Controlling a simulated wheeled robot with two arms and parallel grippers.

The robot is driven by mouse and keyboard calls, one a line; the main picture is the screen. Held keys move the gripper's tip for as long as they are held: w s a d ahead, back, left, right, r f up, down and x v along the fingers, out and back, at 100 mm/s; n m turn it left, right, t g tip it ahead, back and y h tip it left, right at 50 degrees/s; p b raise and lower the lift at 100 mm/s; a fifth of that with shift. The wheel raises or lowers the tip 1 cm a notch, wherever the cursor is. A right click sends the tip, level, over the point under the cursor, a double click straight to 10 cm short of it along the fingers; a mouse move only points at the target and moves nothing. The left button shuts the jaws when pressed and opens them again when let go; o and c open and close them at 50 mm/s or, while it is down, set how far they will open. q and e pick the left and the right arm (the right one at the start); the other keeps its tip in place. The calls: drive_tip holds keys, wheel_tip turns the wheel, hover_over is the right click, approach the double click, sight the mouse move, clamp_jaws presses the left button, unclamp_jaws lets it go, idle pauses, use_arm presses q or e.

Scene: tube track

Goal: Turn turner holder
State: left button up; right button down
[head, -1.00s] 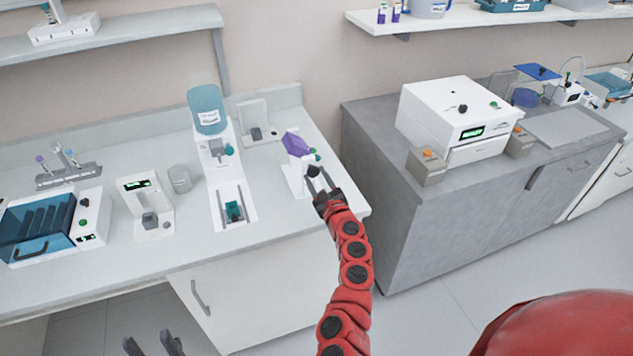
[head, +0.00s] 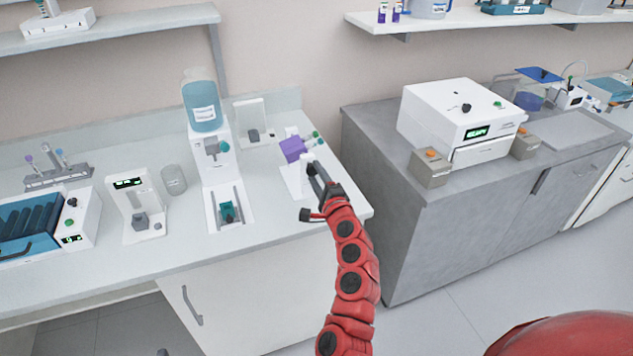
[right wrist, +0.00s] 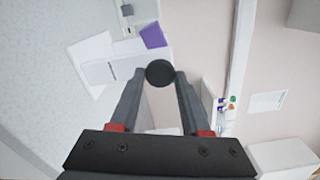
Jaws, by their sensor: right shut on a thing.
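The turner (head: 293,182) is a white stand near the right end of the white bench. Its purple holder (head: 292,149) carries teal-capped pieces that point up to the right. The holder also shows in the right wrist view (right wrist: 153,36). My right gripper (head: 316,172) is at the turner's near right side. In the right wrist view its fingertips close on a round black knob (right wrist: 160,73), seen end-on between them. In the head view the gripper hides the knob. Only a small dark tip of my left gripper (head: 163,352) shows at the bottom edge.
On the bench left of the turner stand a dispenser with a blue bottle (head: 202,105), a small white device (head: 135,205) and a glass beaker (head: 174,180). A grey cabinet (head: 440,220) with a white machine (head: 460,115) stands to the right, beyond a gap.

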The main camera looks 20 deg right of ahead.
drive_tip(key=n+b, duration=0.2)
drive_tip(key=n, duration=0.1)
drive_tip(key=shift+f+n+b, duration=0.15)
drive_tip(key=shift+n+b, duration=0.15)
drive_tip(key=shift+n, duration=0.1)
drive_tip(key=n+b, duration=0.3)
drive_tip(key=shift+n, duration=0.3)
drive_tip(key=n+b, duration=0.3)
drive_tip(key=shift+n+b, duration=0.3)
drive_tip(key=n+b, duration=0.3)
drive_tip(key=shift+n+b, duration=0.35)
drive_tip(key=shift+n, duration=0.15)
drive_tip(key=shift+r, duration=0.2)
drive_tip(key=shift+c, duration=2)
unclamp_jaws()
